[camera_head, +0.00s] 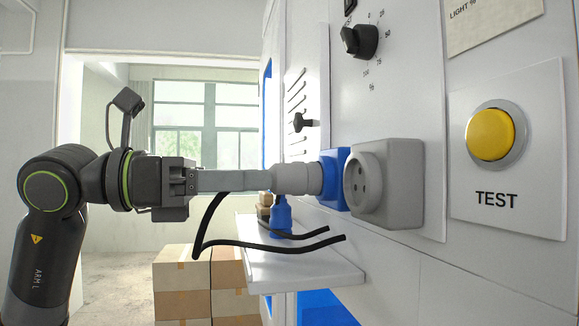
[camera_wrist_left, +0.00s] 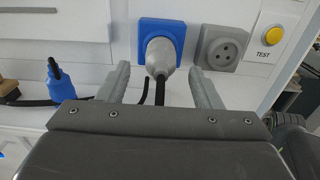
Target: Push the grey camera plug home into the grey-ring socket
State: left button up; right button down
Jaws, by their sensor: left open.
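The grey plug (camera_head: 297,179) is at the blue socket (camera_head: 333,178) on the panel wall, its front end up against or inside it; how deep it sits I cannot tell. In the left wrist view the grey plug (camera_wrist_left: 160,57) points into the blue socket (camera_wrist_left: 150,28), with its cable hanging below. The grey-ring socket (camera_head: 365,183) is just to the right, its face empty; it also shows in the left wrist view (camera_wrist_left: 222,46). My left gripper (camera_head: 268,181) is open, with its fingers (camera_wrist_left: 159,72) on either side of the plug, apart from it. My right gripper is out of view.
A blue plug (camera_head: 280,215) stands on the white shelf (camera_head: 300,268) below, left of the sockets. Black cables hang under my left gripper. A yellow TEST button (camera_head: 491,135) is to the right, a black knob (camera_head: 361,40) above. Cardboard boxes (camera_head: 183,272) are stacked behind.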

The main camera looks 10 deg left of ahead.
aim_at(285, 179)
pick_arm(q)
jog(key=p+x, duration=0.1)
jog(key=x, duration=0.2)
jog(key=shift+d+r, duration=0.1)
jog(key=shift+d, duration=0.25)
jog(key=shift+x, duration=1)
jog(key=shift+w, duration=0.1)
jog(key=shift+c, duration=0.3)
jog(key=shift+a, duration=0.1)
grip_shut()
jog(key=shift+b, duration=0.3)
jog(key=shift+a, duration=0.2)
jog(key=shift+b+v, duration=0.3)
jog(key=shift+v, duration=0.9)
jog(key=shift+a, duration=0.1)
